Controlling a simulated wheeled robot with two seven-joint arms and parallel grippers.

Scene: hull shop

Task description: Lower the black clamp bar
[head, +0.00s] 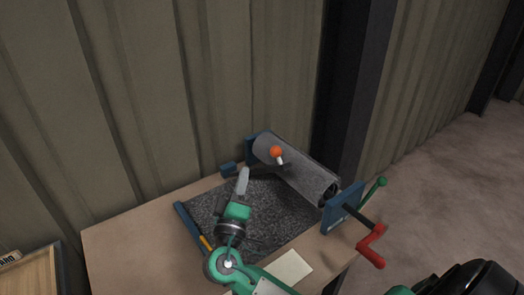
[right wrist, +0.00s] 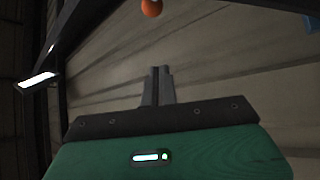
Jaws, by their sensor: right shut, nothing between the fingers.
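My right gripper (head: 243,178) comes up from the bottom over the dark speckled bed of the bench machine. Its grey fingers are together and empty, and they also show closed in the right wrist view (right wrist: 157,78). An orange ball knob (head: 275,151) on a short pale stem stands right of and beyond the fingertips, apart from them. In the right wrist view the knob (right wrist: 151,7) is at the top edge. A dark bar (head: 268,171) shows below the knob, in front of the roller; I cannot tell how far it is raised. My left gripper is out of view.
A grey roller (head: 297,172) runs between blue end plates (head: 342,206). A red crank (head: 372,244) and a green lever (head: 376,189) stick out at right. A blue strip (head: 190,228) edges the bed at left. The wooden table (head: 130,240) is clear on the left.

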